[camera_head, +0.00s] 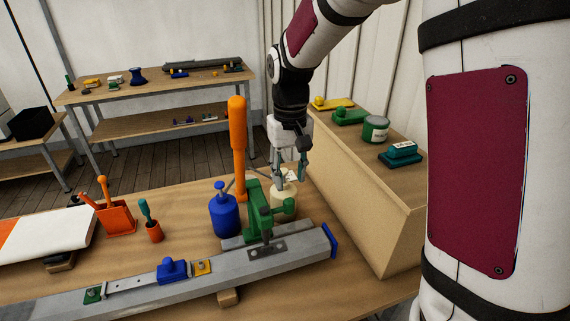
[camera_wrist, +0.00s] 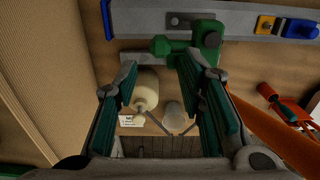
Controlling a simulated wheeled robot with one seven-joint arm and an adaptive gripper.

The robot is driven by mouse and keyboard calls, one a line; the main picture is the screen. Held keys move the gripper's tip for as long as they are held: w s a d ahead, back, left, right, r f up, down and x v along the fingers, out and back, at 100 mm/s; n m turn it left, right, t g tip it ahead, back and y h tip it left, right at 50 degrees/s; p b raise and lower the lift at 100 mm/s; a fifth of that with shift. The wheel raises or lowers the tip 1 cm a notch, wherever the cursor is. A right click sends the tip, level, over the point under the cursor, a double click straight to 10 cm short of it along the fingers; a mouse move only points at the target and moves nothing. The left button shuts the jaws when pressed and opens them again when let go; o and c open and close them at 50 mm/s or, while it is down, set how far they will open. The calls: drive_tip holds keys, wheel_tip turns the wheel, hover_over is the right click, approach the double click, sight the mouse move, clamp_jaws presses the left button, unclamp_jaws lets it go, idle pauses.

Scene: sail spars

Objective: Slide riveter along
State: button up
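The riveter has a green body (camera_head: 257,212) and a tall orange handle (camera_head: 238,135). It stands upright at the grey spar (camera_head: 200,283), near the spar's blue-capped end. Its green body (camera_wrist: 207,38) and part of its orange handle (camera_wrist: 265,130) show in the wrist view. My gripper (camera_head: 290,184) points down just behind and right of the riveter. Its fingers (camera_wrist: 160,85) are wide apart with nothing gripped. In the wrist view the right finger overlaps the edge of the green body; I cannot tell whether they touch.
A blue bottle (camera_head: 224,215) stands left of the riveter. A blue block (camera_head: 172,270) and a yellow piece (camera_head: 202,267) sit along the spar. A wooden cabinet (camera_head: 365,215) rises close on the right.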

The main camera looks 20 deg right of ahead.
sight(289, 198)
wheel_tip(289, 198, down, 7)
drive_tip(key=shift+w+b, duration=0.1)
drive_tip(key=shift+b, duration=1.1)
drive_tip(key=shift+f, duration=0.25)
drive_tip(key=shift+c, duration=0.6)
drive_tip(key=shift+r, duration=0.15)
drive_tip(key=c, duration=0.6)
drive_tip(key=shift+d+r, duration=0.1)
drive_tip(key=shift+d, duration=1.55)
clamp_jaws()
drive_tip(key=d, duration=0.9)
drive_tip(key=shift+p, duration=0.3)
drive_tip(key=o, duration=1)
unclamp_jaws()
drive_tip(key=shift+c, duration=0.2)
